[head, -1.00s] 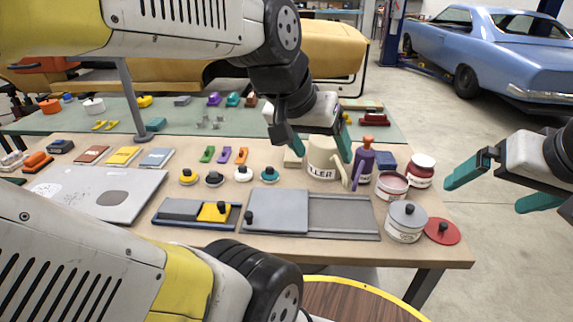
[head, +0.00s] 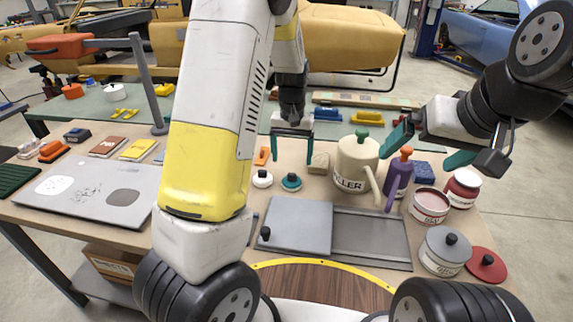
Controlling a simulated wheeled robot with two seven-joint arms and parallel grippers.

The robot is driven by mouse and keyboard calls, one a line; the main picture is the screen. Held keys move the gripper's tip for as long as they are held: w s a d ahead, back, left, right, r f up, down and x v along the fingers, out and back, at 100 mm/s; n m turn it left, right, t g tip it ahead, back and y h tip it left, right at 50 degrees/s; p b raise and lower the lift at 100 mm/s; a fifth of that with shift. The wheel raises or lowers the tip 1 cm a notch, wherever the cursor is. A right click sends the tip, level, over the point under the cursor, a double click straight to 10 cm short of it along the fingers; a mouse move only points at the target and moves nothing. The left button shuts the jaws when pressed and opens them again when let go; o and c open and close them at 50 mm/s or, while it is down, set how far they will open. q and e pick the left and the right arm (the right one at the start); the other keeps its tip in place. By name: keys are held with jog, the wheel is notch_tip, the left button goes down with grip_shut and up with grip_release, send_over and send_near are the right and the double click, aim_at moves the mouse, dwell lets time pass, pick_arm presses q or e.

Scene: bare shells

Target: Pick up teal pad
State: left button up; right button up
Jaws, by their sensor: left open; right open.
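The teal pad (head: 291,183) is a small round disc with a pale-topped knob. It lies on the near wooden table, just behind the grey sliding panel. My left gripper (head: 291,159) points down with its two teal fingers spread apart. In the head view its fingertips are just above the pad in the picture, one to each side of it. Nothing is between the fingers, and I cannot tell how high they are. My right gripper (head: 428,147) is open and empty, over the right part of the table, behind the purple bottle.
A white pad (head: 262,180) lies left of the teal one. The grey sliding panel (head: 297,226) is in front. My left arm hides part of the table.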

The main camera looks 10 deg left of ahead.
aim_at(292, 174)
pick_arm(q)
jog(key=shift+w+a+f, duration=0.1)
jog(key=shift+f, duration=0.35)
notch_tip(292, 174, down, 7)
jog(key=shift+f, duration=0.1)
jog(key=c, duration=1.4)
